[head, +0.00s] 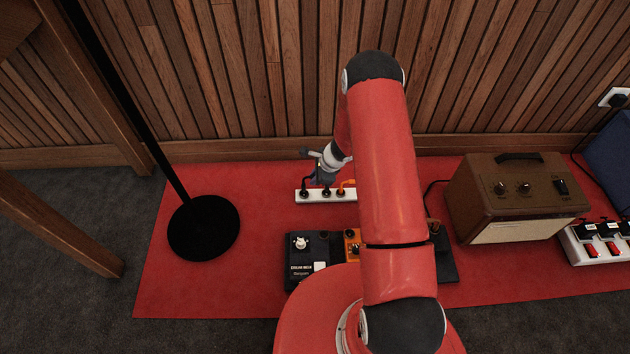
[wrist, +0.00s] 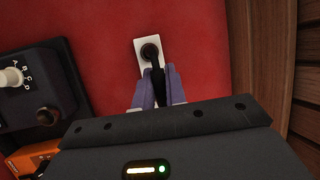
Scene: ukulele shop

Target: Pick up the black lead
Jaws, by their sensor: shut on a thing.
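In the wrist view my gripper (wrist: 160,88) is shut on the black lead (wrist: 158,75), close to its plug. The plug (wrist: 150,52) sits at the end socket of a white power strip (wrist: 139,73). In the head view the white power strip (head: 312,197) lies on the red mat near the wall, and my gripper (head: 318,180) is over its left part. An orange plug (head: 346,185) is in the strip's right part. My arm hides the strip's right end. I cannot tell whether the held plug is fully seated.
A black pedal (head: 312,268) and an orange pedal (head: 352,240) stand in front of the strip. A brown amplifier (head: 515,195) and a second power strip (head: 595,240) are to the right. A black stand base (head: 204,228) is at left. The red mat (head: 165,285) is bare at front left.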

